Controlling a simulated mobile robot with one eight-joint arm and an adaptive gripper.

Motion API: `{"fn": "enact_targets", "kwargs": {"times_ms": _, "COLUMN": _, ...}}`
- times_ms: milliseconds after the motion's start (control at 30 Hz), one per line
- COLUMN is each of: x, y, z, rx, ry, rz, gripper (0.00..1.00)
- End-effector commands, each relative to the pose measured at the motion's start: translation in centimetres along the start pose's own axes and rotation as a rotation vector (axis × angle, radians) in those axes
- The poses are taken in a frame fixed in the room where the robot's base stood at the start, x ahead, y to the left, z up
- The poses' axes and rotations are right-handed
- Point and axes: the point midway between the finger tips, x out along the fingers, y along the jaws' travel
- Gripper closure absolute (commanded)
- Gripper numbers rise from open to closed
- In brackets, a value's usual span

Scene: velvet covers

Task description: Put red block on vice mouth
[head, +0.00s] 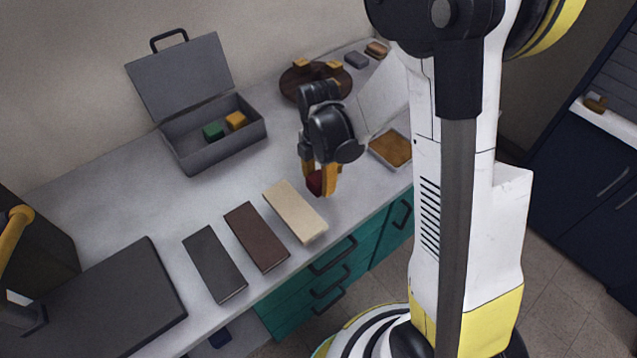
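The red block (315,183) is small and dark red, at the middle of the worktop in the head view. My gripper (319,178) points down, its yellow-orange fingers on either side of the block. The fingers appear shut on it and partly hide it. I cannot tell whether the block is touching the worktop or just above it. I cannot clearly make out a vice. A yellow handle (16,228) and dark parts show at the left edge, cut off by the frame.
Cream (295,212), brown (257,236) and dark grey (214,264) slabs lie left of my gripper. An open grey toolbox (190,158) holds green and yellow blocks. A round brown tray (290,82) and a shallow orange-filled tray (373,150) are nearby. A large dark panel (110,300) lies front left.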

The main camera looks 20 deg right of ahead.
Motion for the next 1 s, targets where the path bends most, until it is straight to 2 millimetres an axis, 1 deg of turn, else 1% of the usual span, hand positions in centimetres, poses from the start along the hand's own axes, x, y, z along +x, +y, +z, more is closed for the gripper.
{"fn": "enact_targets", "kwargs": {"times_ms": 33, "x": 0.0, "y": 0.0, "z": 0.0, "rx": 0.000, "ry": 0.000, "rz": 0.000, "gripper": 0.68}}
{"fn": "enact_targets", "kwargs": {"times_ms": 100, "x": 0.0, "y": 0.0, "z": 0.0, "rx": 0.000, "ry": 0.000, "rz": 0.000, "gripper": 0.88}}
{"fn": "enact_targets", "kwargs": {"times_ms": 233, "x": 0.0, "y": 0.0, "z": 0.0, "rx": 0.000, "ry": 0.000, "rz": 0.000, "gripper": 0.88}}
{"fn": "enact_targets", "kwargs": {"times_ms": 267, "x": 0.0, "y": 0.0, "z": 0.0, "rx": 0.000, "ry": 0.000, "rz": 0.000, "gripper": 0.93}}
{"fn": "enact_targets", "kwargs": {"times_ms": 467, "x": -0.1, "y": 0.0, "z": 0.0, "rx": 0.000, "ry": 0.000, "rz": 0.000, "gripper": 0.93}}
{"fn": "enact_targets", "kwargs": {"times_ms": 567, "x": -0.5, "y": 0.0, "z": 0.0, "rx": 0.000, "ry": 0.000, "rz": 0.000, "gripper": 0.93}}
{"fn": "enact_targets", "kwargs": {"times_ms": 667, "x": -1.6, "y": 0.0, "z": 0.0, "rx": 0.000, "ry": 0.000, "rz": 0.000, "gripper": 0.94}}
{"fn": "enact_targets", "kwargs": {"times_ms": 767, "x": -3.2, "y": 0.0, "z": 0.0, "rx": 0.000, "ry": 0.000, "rz": 0.000, "gripper": 0.94}}
{"fn": "enact_targets", "kwargs": {"times_ms": 833, "x": -4.7, "y": 0.0, "z": 0.0, "rx": 0.000, "ry": 0.000, "rz": 0.000, "gripper": 0.94}}
{"fn": "enact_targets", "kwargs": {"times_ms": 1000, "x": -6.8, "y": -2.9, "z": 2.6, "rx": 0.006, "ry": 0.000, "rz": 0.000, "gripper": 0.94}}
